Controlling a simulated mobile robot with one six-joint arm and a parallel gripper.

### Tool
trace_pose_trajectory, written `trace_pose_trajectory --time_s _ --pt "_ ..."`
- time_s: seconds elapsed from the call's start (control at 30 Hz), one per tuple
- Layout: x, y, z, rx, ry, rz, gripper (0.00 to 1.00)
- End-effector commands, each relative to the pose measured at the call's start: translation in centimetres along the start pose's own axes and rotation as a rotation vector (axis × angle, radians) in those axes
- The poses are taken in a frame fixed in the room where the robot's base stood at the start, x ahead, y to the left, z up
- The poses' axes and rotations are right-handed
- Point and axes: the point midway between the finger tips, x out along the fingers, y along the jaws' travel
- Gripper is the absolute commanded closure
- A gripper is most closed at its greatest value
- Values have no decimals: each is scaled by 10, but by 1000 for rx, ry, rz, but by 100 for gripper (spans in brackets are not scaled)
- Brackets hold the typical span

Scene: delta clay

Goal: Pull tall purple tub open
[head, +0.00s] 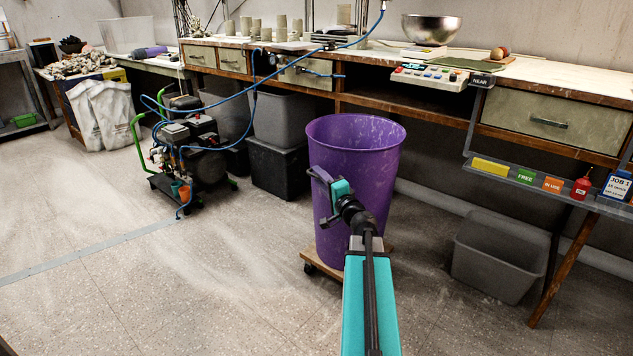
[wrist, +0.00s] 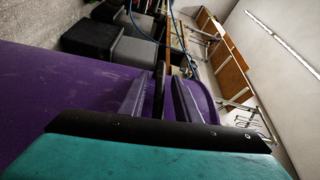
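The tall purple tub (head: 372,155) stands upright on a low wooden dolly with castors (head: 310,258), in front of the long bench. It is open at the top, with pale smears on its side. My gripper (head: 318,178) is at the tub's left side, below the rim, overlapping it in the head view; I cannot tell if it touches. In the wrist view, my gripper's two fingers (wrist: 160,97) stand apart, with a narrow dark upright piece (wrist: 160,85) between them and gaps beside it. The tub's purple wall (wrist: 60,90) fills the left there. I cannot make out a handle clearly.
A compressor with blue hoses (head: 190,150) stands at the left. Grey bins (head: 283,120) sit behind the tub under the bench (head: 400,62). A grey bin (head: 498,255) lies at the right by a table leg. The floor at front left (head: 170,280) is clear.

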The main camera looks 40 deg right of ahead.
Motion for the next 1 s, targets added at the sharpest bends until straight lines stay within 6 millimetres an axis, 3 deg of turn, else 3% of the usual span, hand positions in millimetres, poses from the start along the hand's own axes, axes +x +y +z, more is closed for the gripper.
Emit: trace_pose_trajectory --time_s 0.37,0.8,1.0 --pt "-11 -1 4 0 -5 -1 71" --pt "-59 -2 2 1 -2 0 71" --pt "-57 -3 1 2 -9 2 71"
